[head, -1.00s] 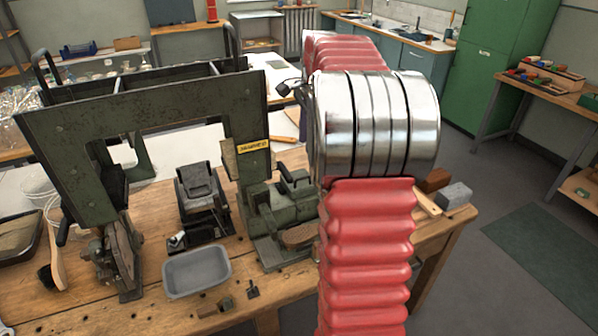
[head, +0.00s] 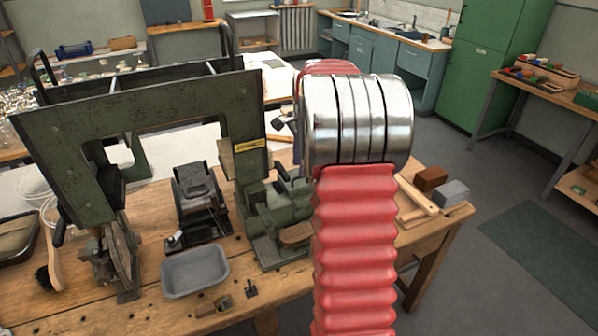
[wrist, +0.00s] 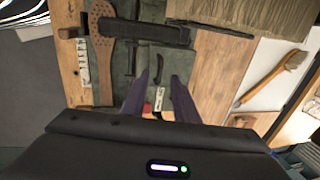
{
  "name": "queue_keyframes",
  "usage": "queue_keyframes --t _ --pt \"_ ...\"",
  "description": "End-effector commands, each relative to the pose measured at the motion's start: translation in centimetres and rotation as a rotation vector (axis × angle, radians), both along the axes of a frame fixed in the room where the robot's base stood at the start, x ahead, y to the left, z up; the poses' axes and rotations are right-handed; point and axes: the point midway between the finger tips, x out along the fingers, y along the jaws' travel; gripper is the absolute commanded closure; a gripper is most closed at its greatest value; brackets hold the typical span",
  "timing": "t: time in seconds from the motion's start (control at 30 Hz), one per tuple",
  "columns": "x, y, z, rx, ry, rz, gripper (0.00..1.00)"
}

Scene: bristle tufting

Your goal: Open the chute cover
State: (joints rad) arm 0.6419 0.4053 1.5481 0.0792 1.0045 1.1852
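The green tufting machine (head: 245,110) stands on the wooden bench. A black hinged unit (head: 200,195) sits in the middle, under its frame. I cannot tell for certain which part is the chute cover. In the wrist view, my gripper (wrist: 160,80) has its two dark fingers apart, with nothing held between them. Past the fingertips lies a green machine surface with a thin black handle-like part (wrist: 158,60). A brown drilled brush block (wrist: 101,50) and a black bar (wrist: 150,32) are up and left of the fingers. My arm hides the gripper in the head view.
A grey tray (head: 195,272) sits at the bench's front. A wooden-handled brush (head: 54,262) lies at the left; a wooden-handled brush also shows in the wrist view (wrist: 268,82). A brown block (head: 430,179) and a grey block (head: 452,193) stand near the right edge.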

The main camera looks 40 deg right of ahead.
Motion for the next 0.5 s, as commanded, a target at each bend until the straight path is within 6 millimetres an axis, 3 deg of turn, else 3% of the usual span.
queue_keyframes --t 0.2,0.5 --pt "0.5 -0.1 -2.9 0.002 0.003 0.001 0.73" --pt "0.8 -0.1 -3.8 0.000 0.000 0.001 0.73"
